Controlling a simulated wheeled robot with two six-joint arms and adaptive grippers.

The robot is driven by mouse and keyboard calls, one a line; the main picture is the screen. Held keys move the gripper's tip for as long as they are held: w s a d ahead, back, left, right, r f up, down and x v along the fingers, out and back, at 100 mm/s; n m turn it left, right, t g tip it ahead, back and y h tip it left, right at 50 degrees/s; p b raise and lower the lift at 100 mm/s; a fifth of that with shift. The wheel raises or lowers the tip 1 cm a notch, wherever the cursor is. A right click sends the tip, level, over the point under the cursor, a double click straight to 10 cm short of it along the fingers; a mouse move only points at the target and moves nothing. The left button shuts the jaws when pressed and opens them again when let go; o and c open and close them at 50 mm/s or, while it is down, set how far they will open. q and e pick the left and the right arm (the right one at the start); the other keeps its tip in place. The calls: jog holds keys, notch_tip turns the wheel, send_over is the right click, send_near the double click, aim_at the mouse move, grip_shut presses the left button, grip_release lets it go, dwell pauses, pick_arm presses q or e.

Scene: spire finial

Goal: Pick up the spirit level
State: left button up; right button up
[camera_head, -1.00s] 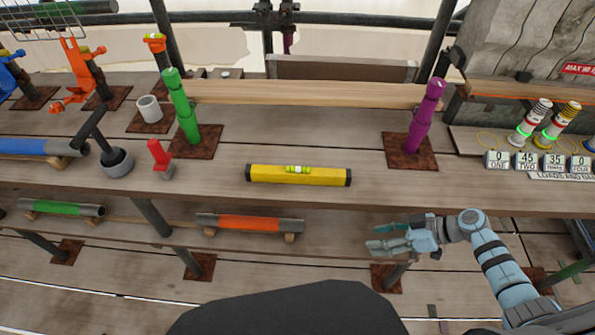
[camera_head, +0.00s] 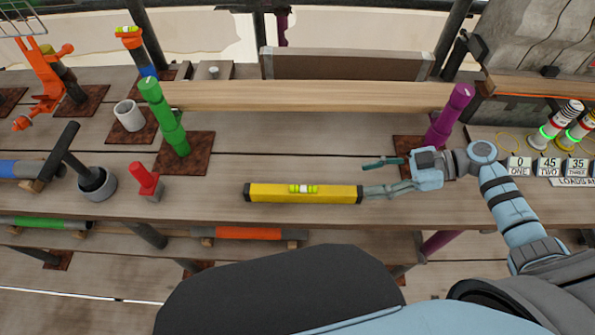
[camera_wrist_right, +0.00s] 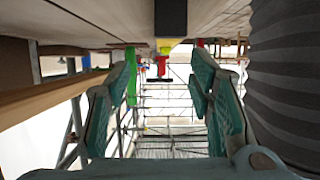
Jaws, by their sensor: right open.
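The yellow spirit level (camera_head: 275,193) with black end caps and a green vial lies lengthwise near the front edge of the upper bench. My right gripper (camera_head: 378,178) is just off its right end, open and empty, fingers pointing left. In the head view the nearer finger meets or overlaps the level's right end; I cannot tell whether they touch. In the right wrist view, the level's black end cap (camera_wrist_right: 171,18) shows at the top, beyond the open fingers (camera_wrist_right: 163,70). My left gripper is not in view.
A red clamp-like piece (camera_head: 145,180) and a grey cup with a dark handle (camera_head: 97,183) stand left of the level. Behind are a green post (camera_head: 165,120), a purple post (camera_head: 450,112) and a long wooden beam (camera_head: 310,96). The bench between the posts is clear.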

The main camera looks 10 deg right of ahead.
aim_at(316, 190)
jog(key=shift+w+a+f, duration=0.3)
jog(key=shift+w+a, duration=0.25)
jog(key=shift+a, duration=0.3)
jog(key=x, duration=0.2)
jog(key=p+x, duration=0.1)
jog(key=x, duration=0.1)
jog(key=s+x, duration=0.1)
jog(key=x, duration=0.2)
jog(key=shift+a+r+p, duration=0.25)
jog(key=shift+a+p, duration=0.05)
jog(key=shift+p, duration=0.1)
jog(key=x, duration=0.1)
jog(key=p+x, duration=0.1)
jog(key=x, duration=0.2)
jog(key=shift+a+r+p, duration=0.2)
jog(key=shift+a+p, duration=0.1)
jog(key=shift+a, duration=0.05)
jog(key=shift+s+a+f, duration=0.1)
jog(key=shift+a+f, duration=0.1)
jog(key=shift+a, duration=0.2)
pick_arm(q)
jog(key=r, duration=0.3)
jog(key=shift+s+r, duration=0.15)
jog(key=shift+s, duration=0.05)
pick_arm(e)
grip_shut()
